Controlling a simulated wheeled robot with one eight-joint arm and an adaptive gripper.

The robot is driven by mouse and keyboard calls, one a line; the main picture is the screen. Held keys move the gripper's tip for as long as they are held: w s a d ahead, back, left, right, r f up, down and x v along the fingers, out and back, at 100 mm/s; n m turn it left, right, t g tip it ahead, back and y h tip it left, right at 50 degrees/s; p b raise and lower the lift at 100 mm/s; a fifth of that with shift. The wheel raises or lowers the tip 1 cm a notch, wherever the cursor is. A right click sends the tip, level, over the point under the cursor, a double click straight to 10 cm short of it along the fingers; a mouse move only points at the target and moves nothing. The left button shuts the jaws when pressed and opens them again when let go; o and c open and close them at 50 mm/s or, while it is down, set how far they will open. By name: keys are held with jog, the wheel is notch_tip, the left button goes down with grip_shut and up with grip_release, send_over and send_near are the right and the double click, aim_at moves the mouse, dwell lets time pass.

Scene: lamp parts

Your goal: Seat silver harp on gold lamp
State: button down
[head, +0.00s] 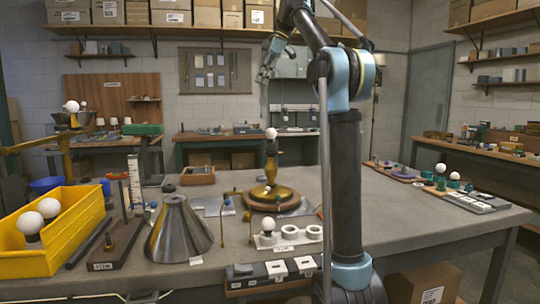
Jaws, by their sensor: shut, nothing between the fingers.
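The gold lamp (271,191) stands upright near the middle of the workbench, on a round wooden base. I cannot make out the silver harp for certain; any thin wire near the bulb is too small to tell. My gripper (264,73) is raised high above and behind the lamp in the picture, well apart from it. It looks shut and empty.
A silver cone shade (178,230) and a yellow bin (62,232) with bulbs stand at left. A white bulb holder (290,245) and a dark switch block (270,272) lie at the front. A thin gold stand (250,218) is near the lamp. The bench's right middle is clear.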

jog(key=shift+w+d, duration=0.1)
jog(key=shift+d, duration=0.05)
jog(key=shift+s+a, duration=0.2)
jog(key=shift+s, duration=0.05)
dwell(0.6)
dwell(0.4)
jog(key=shift+f, duration=2.1)
jog(key=shift+f, duration=2)
jog(key=shift+f, duration=2.75)
